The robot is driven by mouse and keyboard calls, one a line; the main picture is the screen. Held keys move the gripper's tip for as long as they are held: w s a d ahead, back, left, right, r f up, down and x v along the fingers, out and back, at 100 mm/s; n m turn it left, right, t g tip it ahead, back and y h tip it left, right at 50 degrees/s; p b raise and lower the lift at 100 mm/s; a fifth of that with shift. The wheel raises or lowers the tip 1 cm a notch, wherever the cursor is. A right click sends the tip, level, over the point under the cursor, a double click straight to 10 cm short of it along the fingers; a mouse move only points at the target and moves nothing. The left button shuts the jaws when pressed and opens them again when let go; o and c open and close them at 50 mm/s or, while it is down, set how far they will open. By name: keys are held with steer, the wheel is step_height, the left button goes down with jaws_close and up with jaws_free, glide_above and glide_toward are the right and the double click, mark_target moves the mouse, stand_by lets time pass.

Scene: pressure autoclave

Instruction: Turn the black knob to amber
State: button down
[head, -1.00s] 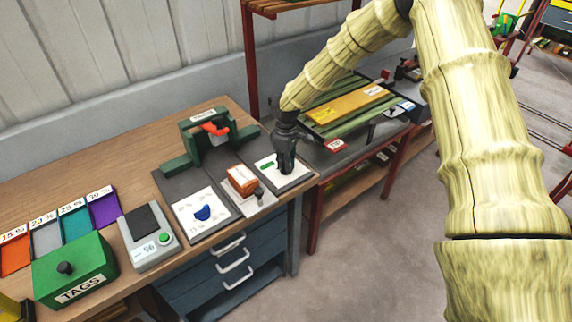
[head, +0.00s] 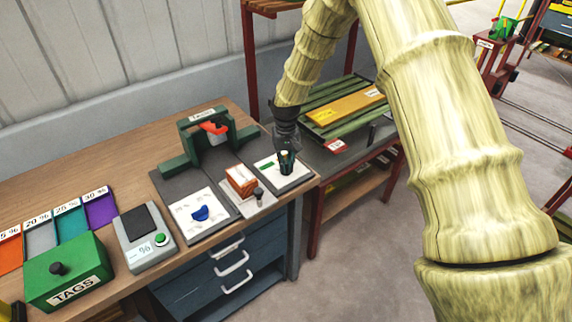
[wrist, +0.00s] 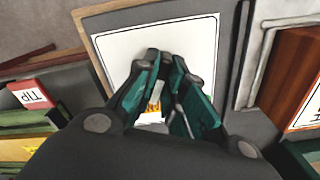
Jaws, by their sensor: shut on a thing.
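A white panel (head: 296,180) in a dark frame lies at the right end of the workbench, with a green mark (head: 265,163) on its left part. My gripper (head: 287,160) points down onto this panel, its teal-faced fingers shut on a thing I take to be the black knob. The fingers hide the knob in both views, so its pointing direction cannot be told. In the wrist view the gripper (wrist: 168,112) is over the white panel (wrist: 190,42). A yellow-orange label (wrist: 154,107) with dark letters shows between the fingers.
Left of the panel are a small plate with a brown block (head: 240,180) and dark knob (head: 258,192), a white plate with a blue piece (head: 200,213), and a green clamp-like fixture (head: 180,162). A green TAGS box (head: 88,258) stands farther left. A shelf with slats is behind right.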

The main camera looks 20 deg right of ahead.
mark_target(286, 163)
steer(key=shift+w+r+m, duration=0.1)
steer(key=shift+m, duration=0.7)
steer(key=c, duration=1.5)
jaws_free()
step_height(286, 163, up, 12)
